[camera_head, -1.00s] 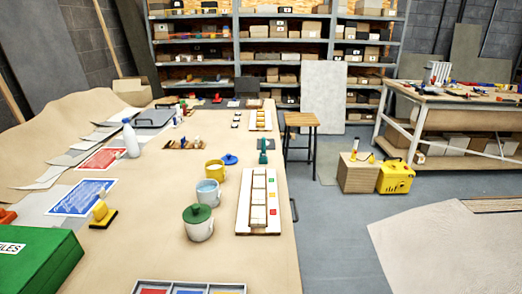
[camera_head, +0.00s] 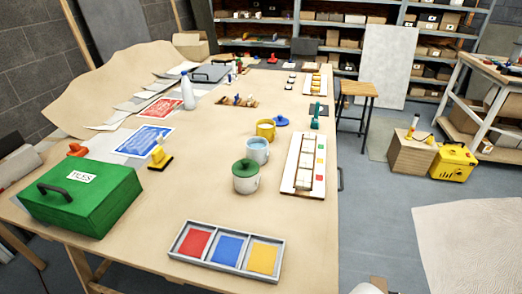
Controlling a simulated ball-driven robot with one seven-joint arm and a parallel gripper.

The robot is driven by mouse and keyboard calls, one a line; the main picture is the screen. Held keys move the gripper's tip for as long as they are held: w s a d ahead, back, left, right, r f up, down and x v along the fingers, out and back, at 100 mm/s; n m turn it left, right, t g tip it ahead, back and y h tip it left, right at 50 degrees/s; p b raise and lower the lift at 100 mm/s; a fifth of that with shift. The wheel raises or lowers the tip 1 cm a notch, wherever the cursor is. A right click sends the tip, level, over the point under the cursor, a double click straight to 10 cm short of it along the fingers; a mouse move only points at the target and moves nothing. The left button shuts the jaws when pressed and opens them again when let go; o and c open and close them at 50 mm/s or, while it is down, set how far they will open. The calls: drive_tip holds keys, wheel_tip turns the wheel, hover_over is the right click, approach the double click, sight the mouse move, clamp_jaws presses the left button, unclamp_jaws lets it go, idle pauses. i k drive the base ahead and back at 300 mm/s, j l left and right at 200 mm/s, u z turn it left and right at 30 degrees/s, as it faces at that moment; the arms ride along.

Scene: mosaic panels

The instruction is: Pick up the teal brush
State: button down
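The teal brush (camera_head: 316,112) is small in the head view. It stands on the table near its right edge, just beyond the white board with tiles. Its upper part is teal and its base looks dark. Nothing touches it that I can make out. My gripper is not in view; only a pale rounded piece, probably part of my arm, shows at the bottom edge right of the table.
The long table (camera_head: 215,170) holds a tray of colour panels (camera_head: 200,258), green case (camera_head: 85,195), lidded pot (camera_head: 245,178), cups, tile board (camera_head: 320,165) and yellow brush (camera_head: 160,157). A stool (camera_head: 358,90) stands beyond its right edge. Grey floor lies right.

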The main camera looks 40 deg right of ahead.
sight(318, 103)
drive_tip(key=k, duration=0.25)
drive_tip(key=k+l+z, duration=0.1)
drive_tip(key=z, duration=0.7)
